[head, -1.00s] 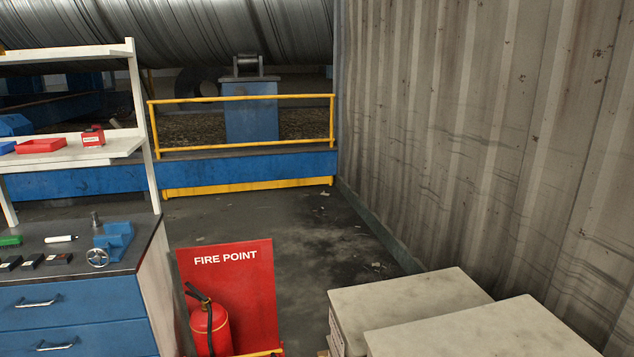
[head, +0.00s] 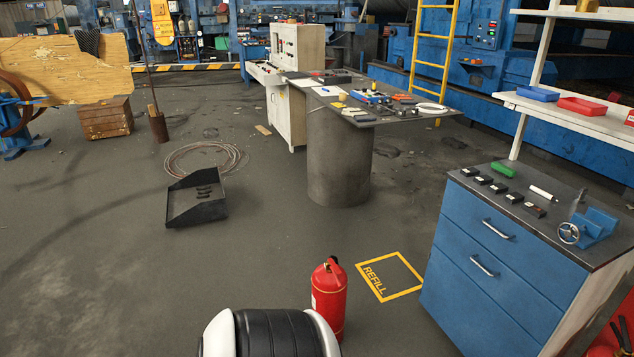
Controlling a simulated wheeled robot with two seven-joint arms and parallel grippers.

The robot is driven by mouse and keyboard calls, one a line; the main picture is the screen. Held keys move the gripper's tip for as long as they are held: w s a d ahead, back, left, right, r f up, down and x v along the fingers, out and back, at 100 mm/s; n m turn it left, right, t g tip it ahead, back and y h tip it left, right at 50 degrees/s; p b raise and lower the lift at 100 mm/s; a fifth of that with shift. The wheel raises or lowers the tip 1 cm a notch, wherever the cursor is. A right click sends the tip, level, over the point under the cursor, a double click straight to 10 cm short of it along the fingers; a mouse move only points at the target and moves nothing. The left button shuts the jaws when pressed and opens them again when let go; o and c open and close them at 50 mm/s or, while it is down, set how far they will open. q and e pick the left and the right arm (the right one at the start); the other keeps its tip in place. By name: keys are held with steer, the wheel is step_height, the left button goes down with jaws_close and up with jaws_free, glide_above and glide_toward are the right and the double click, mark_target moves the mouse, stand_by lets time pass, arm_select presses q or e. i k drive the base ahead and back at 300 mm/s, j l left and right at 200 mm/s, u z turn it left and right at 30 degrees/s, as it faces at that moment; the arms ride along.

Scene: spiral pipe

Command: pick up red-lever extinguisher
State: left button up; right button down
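A red fire extinguisher (head: 329,298) stands upright on the floor at the bottom centre of the head view. Its top and lever look red. The black and white part in front of it looks like one of my arm links and comes close to its lower left side in the picture. At the bottom right edge, part of the red fire point stand (head: 603,343) shows, with the black lever of a second extinguisher (head: 621,333) cut off by the frame. Neither of my grippers is in view.
A yellow floor square marked REFILL (head: 391,277) lies empty right of the extinguisher. A blue drawer cabinet (head: 505,262) with a vise (head: 590,229) stands at right. A grey drum (head: 339,155) supports a cluttered tabletop. A black tray (head: 197,203) and coiled cable (head: 205,158) lie left; floor around is open.

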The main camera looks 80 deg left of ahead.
mark_target(330, 280)
steer(key=u, duration=2.3)
steer(key=i+j+z, duration=0.1)
steer(key=i+j, duration=0.35)
steer(key=i, duration=0.3)
steer(key=i+j+z, duration=0.15)
steer(key=i+j, duration=0.35)
steer(key=i, duration=0.2)
